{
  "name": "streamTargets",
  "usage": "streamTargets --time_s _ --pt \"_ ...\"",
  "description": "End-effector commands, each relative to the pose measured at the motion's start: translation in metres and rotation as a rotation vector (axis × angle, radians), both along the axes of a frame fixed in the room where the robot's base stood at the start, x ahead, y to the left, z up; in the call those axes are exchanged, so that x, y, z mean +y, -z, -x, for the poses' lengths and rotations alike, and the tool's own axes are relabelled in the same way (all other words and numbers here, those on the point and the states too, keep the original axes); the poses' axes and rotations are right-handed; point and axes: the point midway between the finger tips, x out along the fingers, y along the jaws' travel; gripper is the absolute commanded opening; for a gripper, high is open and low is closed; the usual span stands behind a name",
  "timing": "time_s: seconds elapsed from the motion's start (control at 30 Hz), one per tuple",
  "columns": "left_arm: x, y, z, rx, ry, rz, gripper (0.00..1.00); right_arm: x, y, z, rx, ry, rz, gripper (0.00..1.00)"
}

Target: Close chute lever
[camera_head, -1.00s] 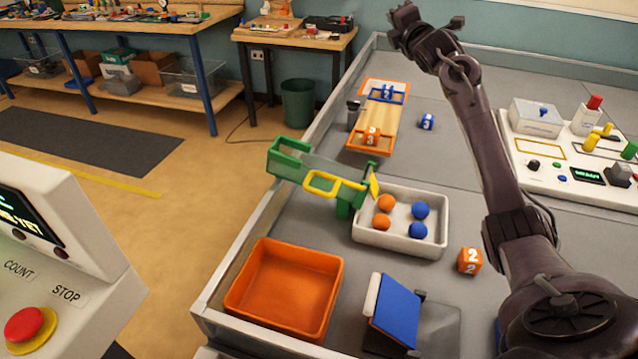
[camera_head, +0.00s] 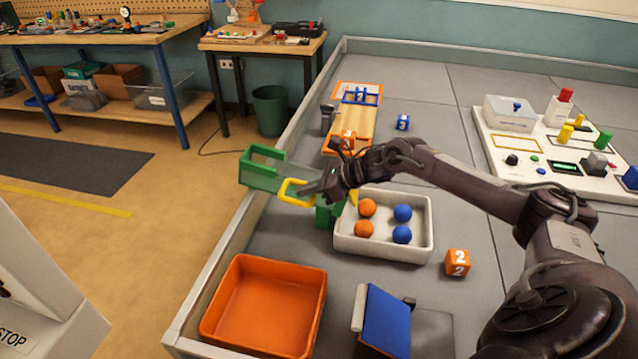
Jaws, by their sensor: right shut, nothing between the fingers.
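The green chute (camera_head: 262,172) stands at the left edge of the grey table, with a see-through trough. Its yellow lever (camera_head: 293,196) has a loop handle on the near side, and a yellow tip (camera_head: 353,198) shows beside the white tray. My right gripper (camera_head: 308,191) is shut and empty, its fingertips at the right end of the lever's loop. It covers the middle of the lever, and I cannot tell whether it touches it. My left gripper is out of view.
The white tray (camera_head: 385,250) holds orange and blue balls right below my right wrist. An orange bin (camera_head: 215,310), a blue tilted panel (camera_head: 387,318) and an orange number cube (camera_head: 458,262) stand nearer. A wooden ramp (camera_head: 353,122) lies behind, a control panel (camera_head: 510,150) at right.

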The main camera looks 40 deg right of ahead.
Motion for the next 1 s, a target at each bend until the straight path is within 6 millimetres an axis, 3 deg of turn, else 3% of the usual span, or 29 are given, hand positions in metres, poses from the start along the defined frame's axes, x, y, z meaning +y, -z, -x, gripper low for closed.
streamTargets --time_s 0.3,1.0 --pt "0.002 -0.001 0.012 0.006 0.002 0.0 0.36 0.022 0.02 -0.025 0.0 0.003 0.0 0.0" --pt "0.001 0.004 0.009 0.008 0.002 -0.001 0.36 0.023 0.02 -0.029 -0.001 0.003 0.001 0.0"
